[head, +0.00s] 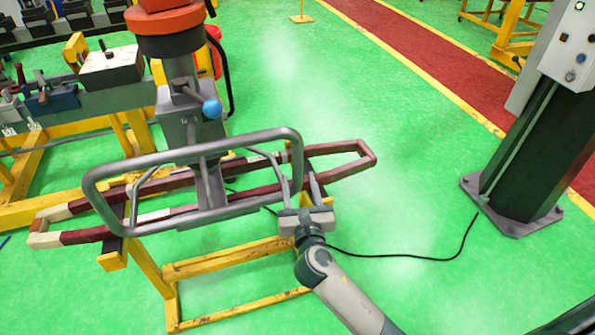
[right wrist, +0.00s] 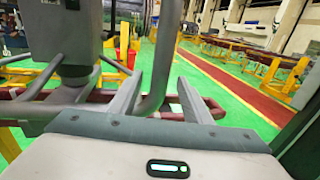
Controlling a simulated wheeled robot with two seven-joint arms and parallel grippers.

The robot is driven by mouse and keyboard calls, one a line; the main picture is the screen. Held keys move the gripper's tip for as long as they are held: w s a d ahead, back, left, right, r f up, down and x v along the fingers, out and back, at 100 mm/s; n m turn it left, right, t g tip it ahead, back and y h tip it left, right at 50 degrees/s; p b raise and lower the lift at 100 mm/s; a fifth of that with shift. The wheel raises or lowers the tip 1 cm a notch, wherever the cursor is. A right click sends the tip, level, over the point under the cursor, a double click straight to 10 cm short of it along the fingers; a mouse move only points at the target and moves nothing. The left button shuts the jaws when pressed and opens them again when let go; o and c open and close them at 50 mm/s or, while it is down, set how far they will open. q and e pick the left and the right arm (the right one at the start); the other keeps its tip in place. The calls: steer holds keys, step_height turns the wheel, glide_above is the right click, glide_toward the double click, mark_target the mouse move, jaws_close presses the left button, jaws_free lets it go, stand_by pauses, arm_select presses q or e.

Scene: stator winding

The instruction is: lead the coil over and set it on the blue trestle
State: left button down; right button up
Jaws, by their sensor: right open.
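The coil (head: 335,181), a long dark-red loop with pale wrapped parts, lies level under the lifting device (head: 190,130), seemingly across a yellow trestle (head: 240,262). The device has an orange head and a grey tubular handle (head: 205,139) above the coil. My right gripper (head: 307,187) is open at the handle's right end. In the right wrist view, the handle bar (right wrist: 158,60) runs between the two spread fingers; contact cannot be told. The coil also shows there (right wrist: 211,107), beyond the fingers. No blue trestle shows in these views. My left gripper is not in view.
A yellow-framed bench (head: 60,150) with grey tooling stands at the left. A dark column (head: 530,160) with a control box stands at the right. A black cable (head: 400,257) lies on the green floor. Floor between the coil and the red walkway (head: 420,65) is clear.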

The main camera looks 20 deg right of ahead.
mark_target(298, 179)
steer(key=shift+w+d, duration=0.2)
steer(key=shift+w, duration=0.65)
steer(key=shift+w+d, duration=0.15)
steer(key=shift+w, duration=0.7)
jaws_close()
stand_by(0.5)
stand_by(1.6)
